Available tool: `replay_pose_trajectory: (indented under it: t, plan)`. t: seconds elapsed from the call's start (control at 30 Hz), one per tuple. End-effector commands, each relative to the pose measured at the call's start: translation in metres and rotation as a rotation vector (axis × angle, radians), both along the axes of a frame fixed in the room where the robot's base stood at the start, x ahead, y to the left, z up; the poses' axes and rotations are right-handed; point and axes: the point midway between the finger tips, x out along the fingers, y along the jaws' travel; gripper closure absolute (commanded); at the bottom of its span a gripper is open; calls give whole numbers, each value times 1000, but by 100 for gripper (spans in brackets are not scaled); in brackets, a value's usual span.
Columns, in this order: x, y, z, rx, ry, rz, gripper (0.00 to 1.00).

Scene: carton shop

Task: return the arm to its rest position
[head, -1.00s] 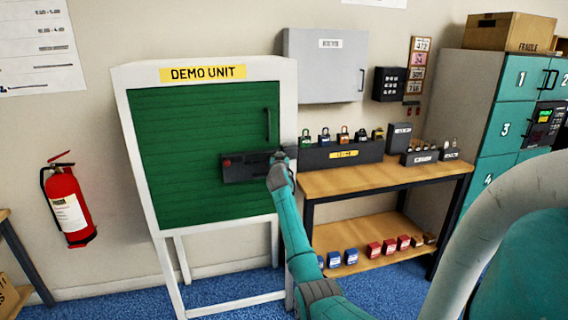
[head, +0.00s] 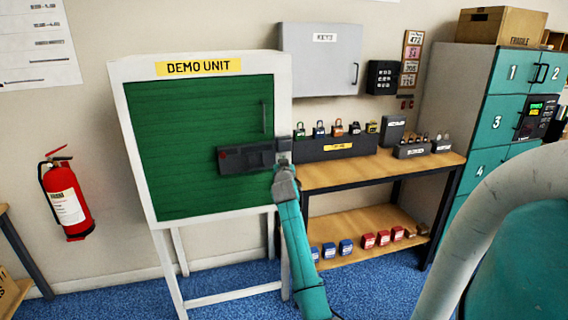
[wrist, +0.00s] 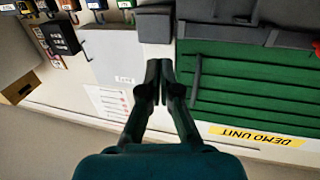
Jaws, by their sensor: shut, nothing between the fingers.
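My teal arm reaches up from the bottom of the head view, in front of the right post of the white-framed demo unit (head: 119,110). My gripper (wrist: 159,66) shows in the wrist view with its two dark fingers together and nothing between them. In the head view the arm's end overlaps the right end of the dark lock bar (head: 240,158) on the green door (head: 165,120). I cannot tell from the head view whether it touches the bar. The wrist view shows the unit upside down, with the yellow DEMO UNIT label (wrist: 257,135) at lower right.
A wooden bench (head: 400,171) with several padlocks stands right of the unit. A grey key cabinet (head: 318,70) hangs above it. Teal lockers (head: 497,125) stand far right. A red fire extinguisher (head: 66,200) hangs at left. Blue carpet (head: 375,285) lies open in front.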

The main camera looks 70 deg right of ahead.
Motion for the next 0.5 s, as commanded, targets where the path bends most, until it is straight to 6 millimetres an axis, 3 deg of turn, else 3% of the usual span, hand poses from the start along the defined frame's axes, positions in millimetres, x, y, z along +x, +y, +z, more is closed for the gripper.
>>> replay_pose_trajectory:
  t: [0.4, 0.5]
  plan:
    - [-7, 8, 0, 1, 0, 0, 100]
    - [-4, 15, -8, 4, 4, 10, 100]
